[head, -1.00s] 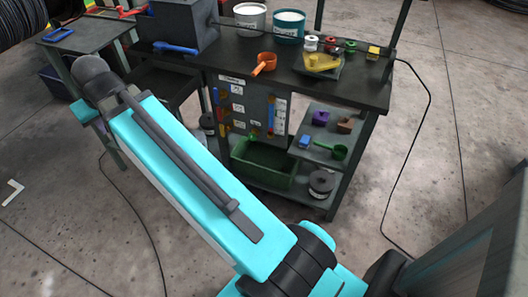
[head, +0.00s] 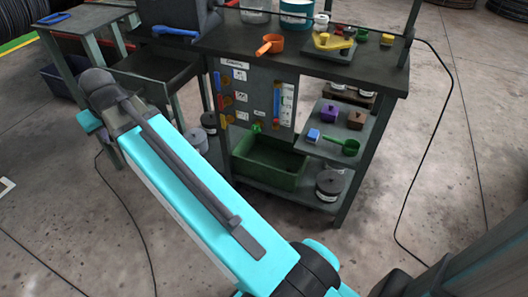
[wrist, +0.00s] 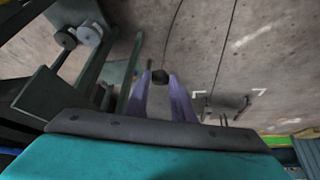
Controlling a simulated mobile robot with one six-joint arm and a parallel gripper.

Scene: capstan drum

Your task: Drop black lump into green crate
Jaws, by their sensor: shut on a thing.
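In the head view my teal arm crosses the middle, and the gripper itself is hidden behind the arm's far end. The green crate (head: 268,172) is on the lower shelf of the workbench, below the hanging tool panel. Its open top faces up. My arm in the head view is to the left of the crate. I cannot tell the lump's distance from the crate.
The workbench top (head: 270,50) carries an orange scoop (head: 270,45) and a yellow tool. A small side shelf (head: 330,140) right of the crate holds a purple block and a green scoop (head: 342,144). A black cable runs along the right floor.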

